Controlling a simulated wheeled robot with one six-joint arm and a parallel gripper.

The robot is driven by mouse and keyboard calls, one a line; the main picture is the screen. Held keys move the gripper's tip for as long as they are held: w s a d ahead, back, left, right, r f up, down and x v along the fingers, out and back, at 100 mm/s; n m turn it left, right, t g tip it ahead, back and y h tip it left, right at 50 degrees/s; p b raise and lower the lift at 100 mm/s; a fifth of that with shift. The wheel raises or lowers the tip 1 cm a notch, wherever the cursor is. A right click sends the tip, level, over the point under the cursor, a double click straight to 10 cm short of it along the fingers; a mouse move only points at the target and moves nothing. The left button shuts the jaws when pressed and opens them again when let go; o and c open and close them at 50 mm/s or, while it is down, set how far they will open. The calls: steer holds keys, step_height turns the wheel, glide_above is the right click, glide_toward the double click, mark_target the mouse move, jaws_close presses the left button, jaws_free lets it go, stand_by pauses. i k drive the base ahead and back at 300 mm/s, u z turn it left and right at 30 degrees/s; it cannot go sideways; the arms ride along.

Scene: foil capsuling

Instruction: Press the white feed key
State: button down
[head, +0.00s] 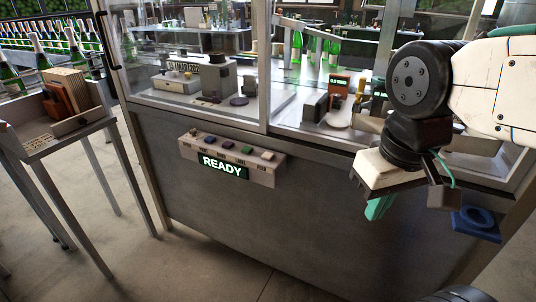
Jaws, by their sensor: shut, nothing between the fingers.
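A key panel (186,147) sticks out from the front of the steel cabinet, with a row of several small coloured keys on top. The white feed key (268,155) is at the right end of the row, above a label that seems to read FEED. A lit display (223,166) below the keys reads READY. My gripper (377,210) hangs in front of the cabinet, well to the right of the panel and apart from it. Its green fingers point down and are shut and empty. Nothing hides the white key.
My arm comes in from the right edge. A glazed machine enclosure (262,65) stands above the cabinet front (270,220). A blue ring-shaped part (477,222) sits at the right. A side stand (35,150) with boxes is at the left. The space between gripper and panel looks clear.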

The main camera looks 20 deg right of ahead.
mark_target(267, 155)
steer(key=k, duration=1.3)
steer(key=u, duration=0.5)
steer(key=i, duration=1.6)
steer(key=z, duration=0.75)
